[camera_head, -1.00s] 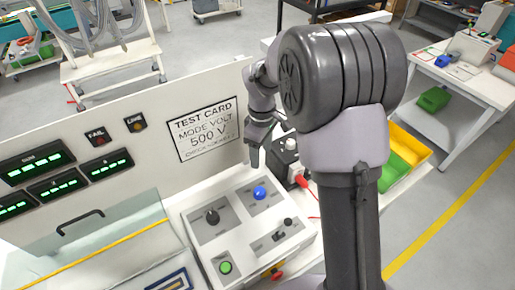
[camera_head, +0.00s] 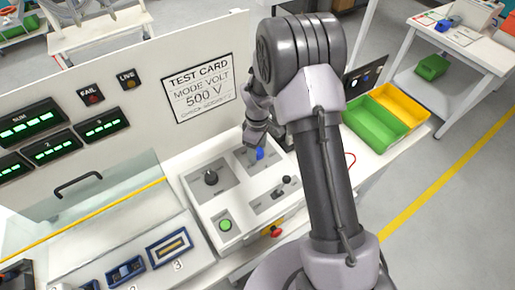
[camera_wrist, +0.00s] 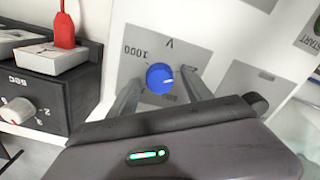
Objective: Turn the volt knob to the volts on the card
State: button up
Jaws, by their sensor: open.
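The blue volt knob (camera_head: 260,154) sits on the grey-and-white control panel (camera_head: 190,184). In the wrist view the knob (camera_wrist: 159,78) is centred on a grey plate marked "V" and "1000"; the other marks are partly hidden and its pointer setting is unclear. My gripper (camera_wrist: 161,75) is open, with one finger on each side of the knob; I cannot tell whether they touch it. In the head view my gripper (camera_head: 256,136) is just above the knob and partly hides it. The test card (camera_head: 198,90) reads "MODE VOLT 500 V".
A black knob (camera_head: 210,177), a green button (camera_head: 225,225) and a small lever (camera_head: 286,180) share the panel. In the wrist view a dark box (camera_wrist: 40,95) with a "sec" dial and a red plug (camera_wrist: 64,30) stands at left. Green and yellow bins (camera_head: 376,126) stand right of my arm.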

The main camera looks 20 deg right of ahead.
grip_shut()
jog(key=m+b, duration=0.1)
jog(key=m, duration=0.2)
jog(key=shift+b, duration=0.35)
jog(key=m+b, duration=0.2)
jog(key=m, duration=0.2)
jog(key=shift+w+m, duration=0.1)
jog(key=shift+m, duration=0.3)
jog(key=m+b, duration=0.1)
jog(key=m, duration=0.3)
jog(key=shift+b, duration=0.35)
jog(key=shift+m+b, duration=0.65)
jog(key=shift+m, duration=1.25)
jog(key=shift+r, duration=0.1)
